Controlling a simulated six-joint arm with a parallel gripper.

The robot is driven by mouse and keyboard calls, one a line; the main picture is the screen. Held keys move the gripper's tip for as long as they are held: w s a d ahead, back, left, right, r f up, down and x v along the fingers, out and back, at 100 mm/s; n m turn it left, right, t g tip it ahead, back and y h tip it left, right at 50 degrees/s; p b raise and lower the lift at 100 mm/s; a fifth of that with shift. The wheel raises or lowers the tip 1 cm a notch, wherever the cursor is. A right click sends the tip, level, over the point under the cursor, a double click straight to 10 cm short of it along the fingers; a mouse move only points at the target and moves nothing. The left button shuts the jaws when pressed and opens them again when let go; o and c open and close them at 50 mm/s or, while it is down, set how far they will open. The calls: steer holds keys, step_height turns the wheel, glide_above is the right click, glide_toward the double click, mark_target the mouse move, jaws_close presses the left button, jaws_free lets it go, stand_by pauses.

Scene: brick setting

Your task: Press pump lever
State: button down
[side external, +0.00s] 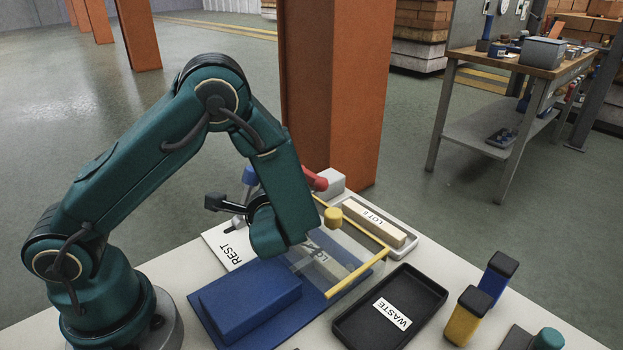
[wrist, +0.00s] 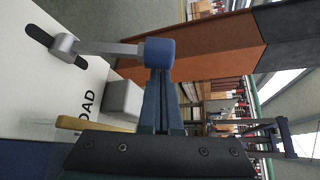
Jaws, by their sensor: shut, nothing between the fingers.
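The pump lever (wrist: 105,48) is a grey bar rising from a dark slot, with a blue knob (wrist: 160,53) at its end in the wrist view. The blue knob (side external: 250,175) also shows behind my arm in the side view, where the lever is mostly hidden. My gripper (wrist: 160,74) is shut and empty, its dark blue fingers together and pointing at the knob. The fingertips overlap the knob's lower edge in the picture; I cannot tell whether they touch it.
A clear cover with yellow bars (side external: 358,278) stands beside my wrist. A blue block (side external: 250,297), a black WASTE tray (side external: 350,330) and a LOT tray (side external: 405,246) share the table. A red handle (side external: 316,180) and an orange column (side external: 335,90) are behind.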

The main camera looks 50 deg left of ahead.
stand_by(0.4)
steer(key=shift+s+r, duration=0.15)
steer(key=shift+s, duration=0.15)
steer(key=shift+s+r+n+t, duration=0.1)
steer(key=shift+s+n+t, duration=0.05)
steer(key=shift+n+t, duration=0.2)
steer(key=s+n+t+y, duration=0.2)
steer(key=s+n, duration=0.3)
steer(key=s, duration=0.3)
steer(key=shift+s+r+y, duration=0.3)
steer(key=shift+s+y, duration=0.05)
steer(key=shift+y, duration=0.25)
stand_by(0.3)
